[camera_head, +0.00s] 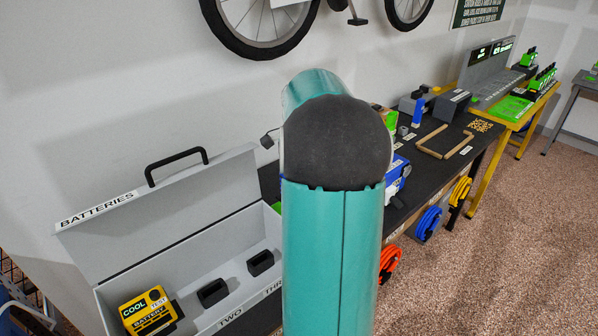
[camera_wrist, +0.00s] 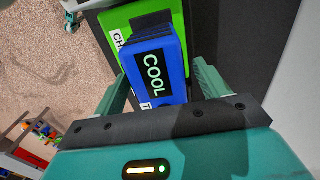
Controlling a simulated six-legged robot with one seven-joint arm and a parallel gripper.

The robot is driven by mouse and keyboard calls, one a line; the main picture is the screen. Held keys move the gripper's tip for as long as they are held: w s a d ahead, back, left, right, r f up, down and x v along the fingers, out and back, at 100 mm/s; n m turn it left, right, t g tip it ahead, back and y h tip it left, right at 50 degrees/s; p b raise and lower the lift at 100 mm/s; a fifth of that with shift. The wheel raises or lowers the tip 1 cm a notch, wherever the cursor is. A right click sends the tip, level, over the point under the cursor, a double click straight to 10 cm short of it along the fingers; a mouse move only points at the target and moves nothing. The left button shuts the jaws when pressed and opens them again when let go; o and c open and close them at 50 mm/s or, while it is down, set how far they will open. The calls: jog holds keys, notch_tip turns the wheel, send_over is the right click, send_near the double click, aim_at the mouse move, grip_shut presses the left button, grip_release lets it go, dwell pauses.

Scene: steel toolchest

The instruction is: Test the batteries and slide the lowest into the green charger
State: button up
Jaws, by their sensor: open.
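A blue battery (camera_wrist: 170,62) with a dark "COOL" label lies between the two fingers of my gripper (camera_wrist: 162,85) in the wrist view. The jaws are open, with the fingers on either side of it. Its far dark end overlaps the green charger (camera_wrist: 117,22), whose lettering is partly covered; I cannot tell how fully it is seated. A yellow battery (camera_head: 148,310), also marked "COOL", stands in the grey case (camera_head: 180,268) labelled "BATTERIES" in the head view. Two black holders (camera_head: 213,292) in the case are empty. My arm hides my gripper in the head view.
A dark bench (camera_head: 425,165) runs behind my arm with a wooden frame (camera_head: 443,142), grey boxes and small items. Orange, blue and yellow coils (camera_head: 428,222) hang at its front. A yellow-legged table (camera_head: 515,105) stands beyond. Carpet at right is clear.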

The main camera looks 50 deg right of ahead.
notch_tip(320, 180, up, 14)
dwell(0.6)
jog(key=shift+a+f, duration=0.1)
jog(key=shift+a, duration=0.05)
dwell(0.6)
jog(key=w+a+n+t+h, duration=0.15)
jog(key=a+n, duration=0.85)
jog(key=a, duration=1.4)
jog(key=s+a+f+n+t, duration=0.1)
jog(key=s+a+f+n, duration=0.2)
jog(key=a, duration=0.2)
jog(key=s+a+f+n+t+y, duration=0.1)
jog(key=s+a+f+n, duration=0.1)
jog(key=a, duration=0.4)
jog(key=s+a+f+n+t, duration=0.2)
jog(key=s+a+f+n, duration=0.1)
jog(key=s+a+n, duration=0.1)
jog(key=shift+a+f+n, duration=0.35)
jog(key=shift+a+n, duration=0.45)
jog(key=shift+a, duration=0.25)
